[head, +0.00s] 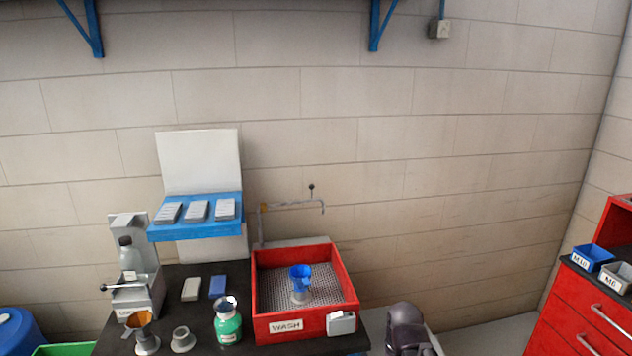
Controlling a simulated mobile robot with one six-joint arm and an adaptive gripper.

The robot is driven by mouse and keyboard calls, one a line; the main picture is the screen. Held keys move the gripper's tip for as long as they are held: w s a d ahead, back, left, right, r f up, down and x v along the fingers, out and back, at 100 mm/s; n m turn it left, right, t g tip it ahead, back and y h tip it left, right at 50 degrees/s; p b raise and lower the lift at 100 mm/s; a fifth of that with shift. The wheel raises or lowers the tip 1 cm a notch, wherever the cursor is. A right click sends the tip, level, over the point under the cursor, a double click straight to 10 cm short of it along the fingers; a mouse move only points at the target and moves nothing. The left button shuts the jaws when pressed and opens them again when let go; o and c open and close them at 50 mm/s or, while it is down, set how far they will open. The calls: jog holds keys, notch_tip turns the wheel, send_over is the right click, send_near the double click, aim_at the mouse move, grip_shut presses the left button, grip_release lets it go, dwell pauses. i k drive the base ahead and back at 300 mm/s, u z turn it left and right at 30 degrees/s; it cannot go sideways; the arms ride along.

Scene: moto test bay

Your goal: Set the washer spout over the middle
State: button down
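The washer (256,290) is a red open-topped box labelled WASH with a grey mesh floor. Its grey spout (292,205) rises from a post at the back left corner and runs to the right, with its tip bent down at the right end. In the picture the spout lies above the back rim, its tip toward the right side; its exact depth is hard to tell. A thin stem with a dark knob (311,187) stands up from the spout. A blue funnel (300,272) stands upright in the washer near the middle. My gripper is not in view.
A dark part (405,325), probably of my arm, shows right of the washer. A green-filled bottle (228,324), an orange funnel piece (140,322) and a grey ring (182,338) stand left. A blue shelf (195,231) is behind them. Red drawers (585,320) stand far right.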

aim_at(263, 207)
jog(key=u, duration=0.15)
jog(key=i, duration=0.85)
jog(key=u, duration=0.25)
